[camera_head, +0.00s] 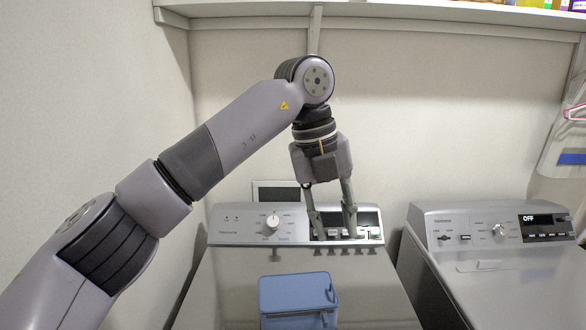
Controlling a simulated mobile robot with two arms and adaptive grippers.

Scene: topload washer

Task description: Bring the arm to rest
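My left arm comes in from the left and bends down at the wrist. My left gripper (334,236) points down in front of the control panel (247,228) of the left top-load washer (235,280). Its two fingers are apart with nothing between them. The fingertips cover part of the panel's dark display and buttons. I cannot tell whether they touch it. My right gripper is not in view.
A blue lidded box (298,296) stands on the left washer's lid. A second machine (480,265) with an "OFF" display stands to the right. A shelf (420,12) runs along the wall above. A hanger (575,113) hangs at the right. The wall space at centre right is clear.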

